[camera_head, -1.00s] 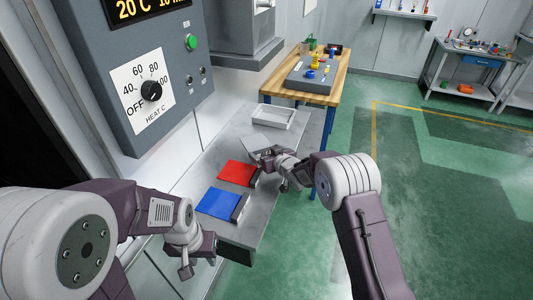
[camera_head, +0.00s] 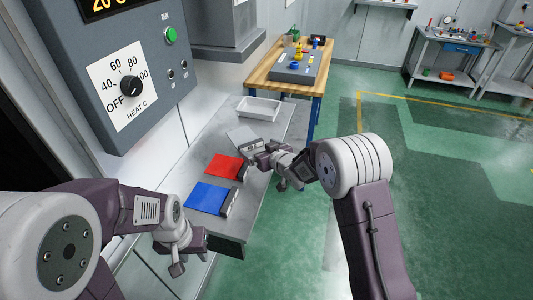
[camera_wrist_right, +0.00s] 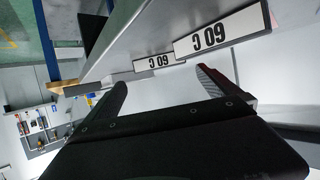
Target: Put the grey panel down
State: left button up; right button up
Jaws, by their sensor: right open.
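The grey panel (camera_head: 243,136) lies on the grey bench (camera_head: 286,122), beyond the red panel (camera_head: 223,166). A block runs along its right edge, partly hidden by my right gripper (camera_head: 262,156). My right gripper is open at that edge; contact cannot be told. In the right wrist view, its dark fingers (camera_wrist_right: 164,84) stand wide apart, with nothing visible between them.
The blue panel (camera_head: 207,198) lies nearest me on the bench. A white tray (camera_head: 259,108) stands at the far end. A control box (camera_head: 118,75) overhangs at left. A wooden table (camera_head: 287,67) stands beyond. Open floor (camera_head: 435,190) lies to the right.

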jog(key=v, duration=0.6)
jog(key=s+d+f+m+g+h, duration=0.2)
jog(key=s+d+f+g+h, duration=0.15)
jog(key=s+d, duration=0.45)
jog(key=s+d+f+m+g+h, duration=0.2)
jog(key=s+d+f+g, duration=0.15)
jog(key=s+d, duration=0.4)
jog(key=s+f+m+g, duration=0.1)
jog(key=s+g, duration=0.2)
jog(key=s, duration=1)
jog(key=shift+s+a+f+m+g, duration=0.2)
jog(key=shift+a+f+m+g, duration=0.1)
jog(key=shift+f+g, duration=0.1)
